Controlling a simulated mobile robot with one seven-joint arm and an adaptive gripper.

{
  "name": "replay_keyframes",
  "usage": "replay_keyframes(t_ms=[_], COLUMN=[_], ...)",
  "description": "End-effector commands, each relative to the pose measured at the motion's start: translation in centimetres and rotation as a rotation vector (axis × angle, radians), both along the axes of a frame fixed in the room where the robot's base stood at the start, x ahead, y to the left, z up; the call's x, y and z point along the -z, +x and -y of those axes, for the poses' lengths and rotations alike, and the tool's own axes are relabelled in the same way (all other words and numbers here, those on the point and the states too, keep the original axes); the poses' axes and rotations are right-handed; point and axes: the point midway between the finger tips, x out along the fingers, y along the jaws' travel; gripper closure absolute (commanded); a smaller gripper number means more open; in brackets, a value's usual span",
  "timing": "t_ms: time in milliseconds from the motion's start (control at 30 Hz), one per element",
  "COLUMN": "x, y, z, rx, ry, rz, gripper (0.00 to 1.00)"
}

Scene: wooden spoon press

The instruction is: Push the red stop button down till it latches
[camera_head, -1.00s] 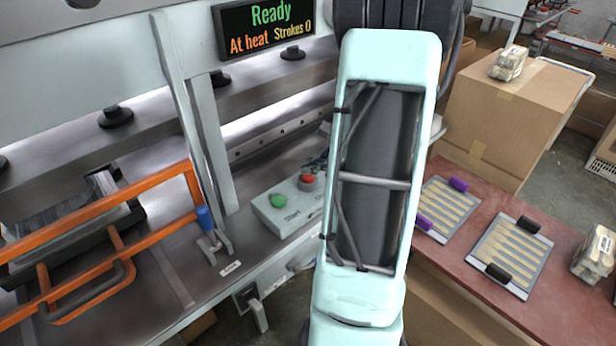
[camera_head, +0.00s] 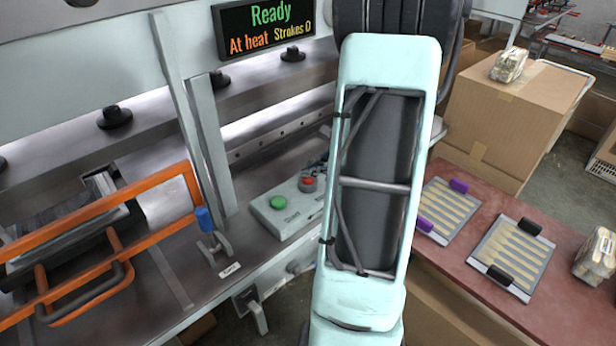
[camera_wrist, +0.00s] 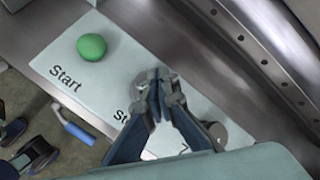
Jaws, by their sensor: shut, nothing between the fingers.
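The red stop button (camera_head: 308,184) stands on a pale control box (camera_head: 268,222) on the press, right of the green start button (camera_head: 278,203). In the wrist view, the green button (camera_wrist: 91,47) and the "Start" label show clearly. My gripper (camera_wrist: 158,82) is shut and empty, its fingertips together over the box beside the partly covered "St..." label. A grey round collar shows around the tips there. No red shows in that view, so the stop button is hidden behind the fingers. I cannot tell whether the tips touch it. In the head view my arm hides most of my gripper.
The display (camera_head: 265,28) reads Ready, At heat, Strokes 0. An orange guard frame (camera_head: 100,240) and a blue-handled latch (camera_head: 205,219) lie left of the box. A red-brown table (camera_head: 462,248) with slatted trays and a cardboard box (camera_head: 505,115) stand at right.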

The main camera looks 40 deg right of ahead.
Motion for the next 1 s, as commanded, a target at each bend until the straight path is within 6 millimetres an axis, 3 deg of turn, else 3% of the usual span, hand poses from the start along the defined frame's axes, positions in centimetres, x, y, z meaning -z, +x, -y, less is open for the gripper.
replay_keyframes(t_ms=[667, 1000], x=[0.6, -1.2], y=[0.0, 0.0], z=[0.0, 0.1], rx=[0.000, -0.001], ry=[0.000, -0.002], rz=[-0.001, 0.000], gripper=[1.00, 1.00])
